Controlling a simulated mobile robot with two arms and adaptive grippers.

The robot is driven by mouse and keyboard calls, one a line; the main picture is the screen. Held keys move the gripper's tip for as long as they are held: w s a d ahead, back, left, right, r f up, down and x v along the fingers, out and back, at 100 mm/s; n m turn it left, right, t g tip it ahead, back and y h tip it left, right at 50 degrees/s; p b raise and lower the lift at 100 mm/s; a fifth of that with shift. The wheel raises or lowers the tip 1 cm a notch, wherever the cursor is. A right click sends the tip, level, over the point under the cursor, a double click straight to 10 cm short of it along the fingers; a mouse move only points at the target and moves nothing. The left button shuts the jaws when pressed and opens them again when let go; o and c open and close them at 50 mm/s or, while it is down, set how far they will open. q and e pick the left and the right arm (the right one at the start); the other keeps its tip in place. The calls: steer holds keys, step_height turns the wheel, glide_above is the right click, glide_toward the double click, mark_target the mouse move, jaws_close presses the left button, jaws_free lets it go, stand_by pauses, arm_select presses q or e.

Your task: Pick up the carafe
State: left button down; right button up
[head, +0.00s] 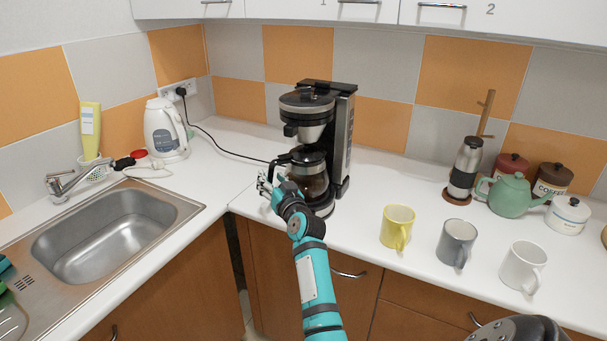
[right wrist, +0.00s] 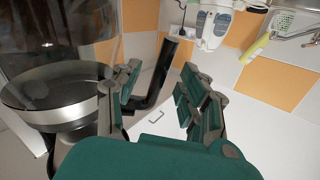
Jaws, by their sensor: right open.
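The carafe (head: 312,178) is glass with a black lid and black handle, and it sits upright in the black and silver coffee maker (head: 343,140). My right gripper (head: 269,183) is at the carafe's left side, beside the handle (head: 281,160). In the right wrist view my right gripper (right wrist: 160,76) is open, and the black handle (right wrist: 163,72) shows between its fingers. I cannot tell whether a finger touches it.
Yellow (head: 397,227), grey (head: 455,242) and white (head: 523,266) mugs stand to the right near the counter's front edge. A green teapot (head: 510,196) and a flask (head: 465,168) stand behind them. A kettle (head: 165,130) and sink (head: 105,235) are left. A black cord crosses the counter.

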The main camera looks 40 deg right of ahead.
steer(key=shift+x, duration=0.9)
steer(key=shift+f, duration=0.1)
steer(key=shift+s, duration=0.1)
steer(key=shift+c, duration=0.2)
jaws_close()
steer(key=shift+r, duration=0.2)
